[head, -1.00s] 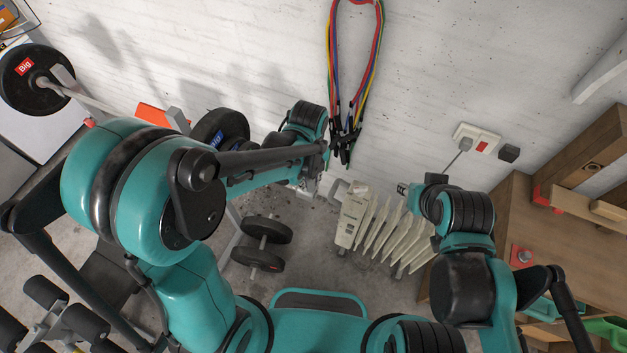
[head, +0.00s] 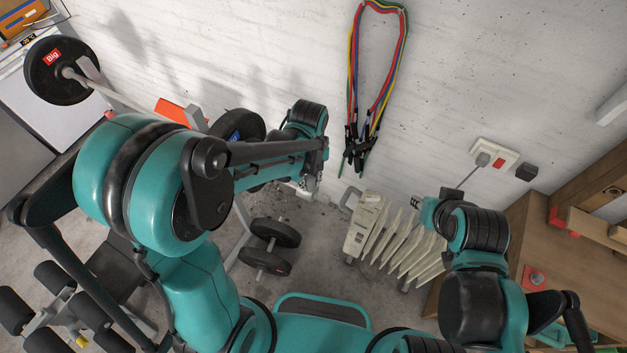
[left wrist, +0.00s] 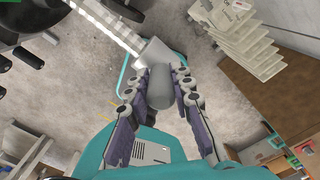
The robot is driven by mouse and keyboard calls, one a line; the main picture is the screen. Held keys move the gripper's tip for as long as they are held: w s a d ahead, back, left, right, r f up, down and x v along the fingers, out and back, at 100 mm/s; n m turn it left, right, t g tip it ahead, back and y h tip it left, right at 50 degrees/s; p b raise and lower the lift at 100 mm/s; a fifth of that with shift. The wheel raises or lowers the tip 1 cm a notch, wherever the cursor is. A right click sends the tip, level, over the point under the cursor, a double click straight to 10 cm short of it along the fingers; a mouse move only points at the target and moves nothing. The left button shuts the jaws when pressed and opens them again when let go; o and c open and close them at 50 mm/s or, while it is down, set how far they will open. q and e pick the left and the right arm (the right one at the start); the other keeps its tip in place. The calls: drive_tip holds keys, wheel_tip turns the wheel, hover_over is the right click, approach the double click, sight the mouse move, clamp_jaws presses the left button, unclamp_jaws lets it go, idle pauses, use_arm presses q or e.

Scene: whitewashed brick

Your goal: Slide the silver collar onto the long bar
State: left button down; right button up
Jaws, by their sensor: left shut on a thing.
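The long bar (head: 110,95) runs from a black plate (head: 58,70) at the upper left down toward a second black plate (head: 238,127); its near end is hidden behind my left arm. My left gripper (head: 306,186) is small and partly hidden below its wrist, right of that second plate. In the left wrist view, its fingers (left wrist: 160,88) are shut on a smooth grey cylinder, which looks like the silver collar (left wrist: 160,84). A pale ribbed piece (left wrist: 112,28) with a wider end lies just beyond it; I cannot tell whether they touch. My right gripper (head: 416,203) is too small to read.
A white radiator (head: 385,238) stands by the wall, below hanging coloured bands (head: 375,85). A dumbbell (head: 270,247) is on the grey floor. A wooden bench (head: 560,240) is at the right, and a padded bench frame (head: 60,300) at the lower left.

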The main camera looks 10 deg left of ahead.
use_arm(q)
drive_tip(key=shift+w+a+b, duration=0.2)
drive_tip(key=shift+w+a, duration=0.4)
drive_tip(key=shift+a, duration=1.25)
drive_tip(key=shift+w+a+b, duration=0.15)
drive_tip(key=shift+w+a, duration=0.45)
drive_tip(key=shift+a, duration=1.3)
drive_tip(key=shift+w+a+b, duration=0.2)
drive_tip(key=shift+w+a, duration=0.4)
drive_tip(key=shift+a, duration=1.25)
drive_tip(key=c, duration=1.3)
unclamp_jaws()
drive_tip(key=shift+o, duration=0.2)
drive_tip(key=shift+r, duration=0.1)
wheel_tip(320, 180, up, 12)
